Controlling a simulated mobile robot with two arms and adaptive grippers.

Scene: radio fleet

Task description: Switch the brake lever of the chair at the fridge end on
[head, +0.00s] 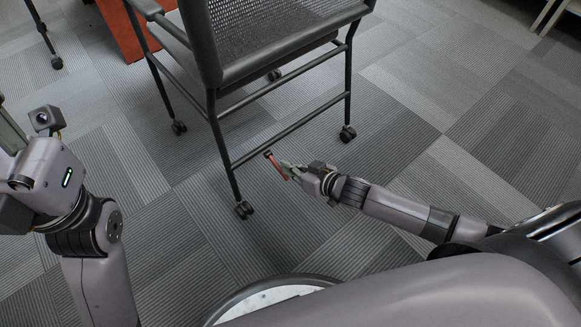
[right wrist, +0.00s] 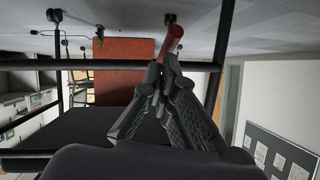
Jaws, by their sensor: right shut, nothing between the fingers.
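The black mesh-backed chair (head: 265,70) stands on casters in front of me. A red brake lever (head: 276,164) with a dark end sits by its lower near rail. My right gripper (head: 287,168) is at the lever, its fingers together with nothing between them. In the right wrist view, which is upside down, the red lever (right wrist: 173,40) shows just beyond the closed fingertips (right wrist: 165,62). Whether they touch it I cannot tell. My left gripper (head: 12,135) is at the left edge, partly cut off, away from the chair; its finger opening is not clear.
A reddish-brown panel (head: 122,28) stands behind the chair. Another caster leg (head: 56,62) is at the upper left. The right wrist view shows shelves (right wrist: 25,95) on the left and a pinboard (right wrist: 275,155) on the right. Carpet (head: 400,130) right of the chair is clear.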

